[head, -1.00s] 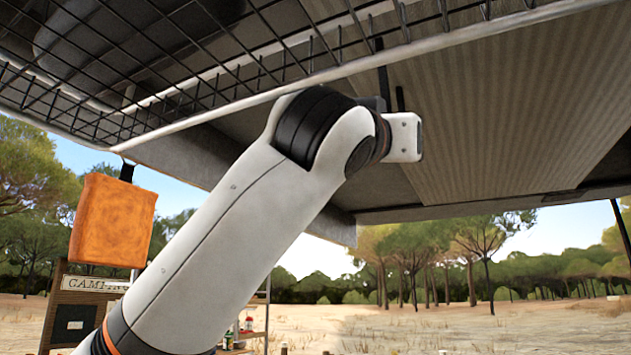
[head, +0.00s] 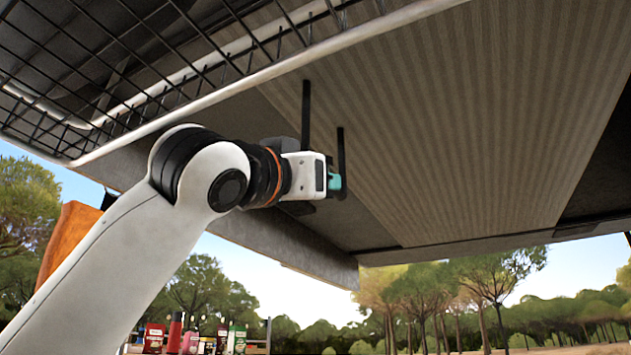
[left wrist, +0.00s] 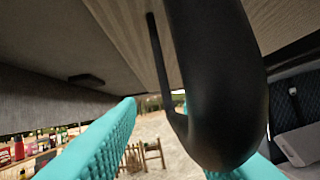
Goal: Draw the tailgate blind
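A ribbed beige panel (head: 460,120) spans the underside of the raised tailgate (head: 240,130); I cannot tell whether it is the blind. Two black bars hang by its left edge, a left one (head: 306,115) and a right one (head: 341,150). My left gripper (head: 335,180) is at the lower end of the right bar. In the left wrist view its teal fingers (left wrist: 165,150) are apart. A black U-shaped loop (left wrist: 215,80) hangs very close to the camera, partly covering the right finger. Contact cannot be told. My right gripper is out of view.
A black wire basket with a pale rim (head: 270,72) hangs above my left arm. An orange block (head: 68,240) is at the left, partly behind the arm. Bottles and cans (head: 190,340) stand low behind. Open air lies below the tailgate, with trees beyond.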

